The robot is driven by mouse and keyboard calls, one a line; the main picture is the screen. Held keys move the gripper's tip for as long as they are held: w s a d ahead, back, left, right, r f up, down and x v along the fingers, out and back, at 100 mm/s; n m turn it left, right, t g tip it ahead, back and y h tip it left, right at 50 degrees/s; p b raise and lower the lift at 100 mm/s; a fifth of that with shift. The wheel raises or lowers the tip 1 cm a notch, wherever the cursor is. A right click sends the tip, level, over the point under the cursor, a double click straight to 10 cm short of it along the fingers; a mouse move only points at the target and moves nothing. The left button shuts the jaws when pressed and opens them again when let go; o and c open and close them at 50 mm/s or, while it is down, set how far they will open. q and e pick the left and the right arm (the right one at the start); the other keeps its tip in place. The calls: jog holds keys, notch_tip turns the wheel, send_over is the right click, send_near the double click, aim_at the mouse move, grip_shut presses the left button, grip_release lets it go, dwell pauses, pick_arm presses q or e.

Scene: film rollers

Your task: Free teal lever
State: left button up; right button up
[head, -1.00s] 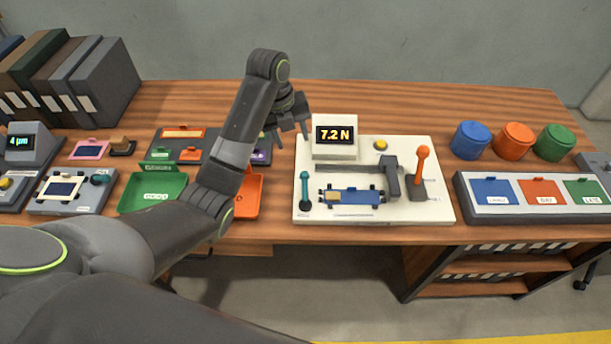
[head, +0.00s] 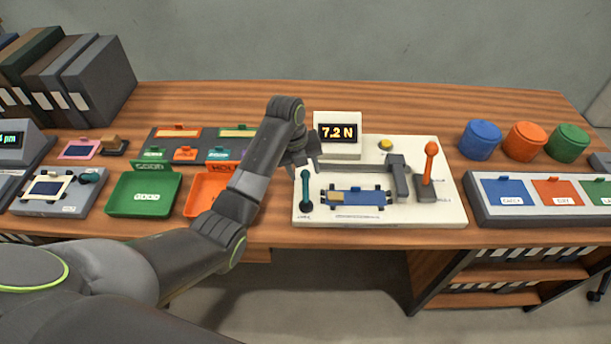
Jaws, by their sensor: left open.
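The teal lever (head: 305,187) stands upright at the left edge of the cream test board (head: 440,212), with a dark round base. My left gripper (head: 304,168) is just above the lever's top, fingers pointing down; it is open. I cannot tell whether a finger touches the lever. Right of the lever, a blue film piece (head: 358,198) with a tan end lies on the board in a dark fixture. My right gripper is not in view.
The board also carries a display (head: 338,133) reading 7.2 N, a yellow button (head: 386,144), a grey clamp post (head: 399,176) and an orange lever (head: 430,164). Green (head: 144,195) and orange (head: 203,192) trays lie left. Blue, orange and green jars stand back right.

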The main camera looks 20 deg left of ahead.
pick_arm(q)
jog(key=shift+x, duration=1.5)
jog(key=shift+c, duration=0.3)
grip_shut()
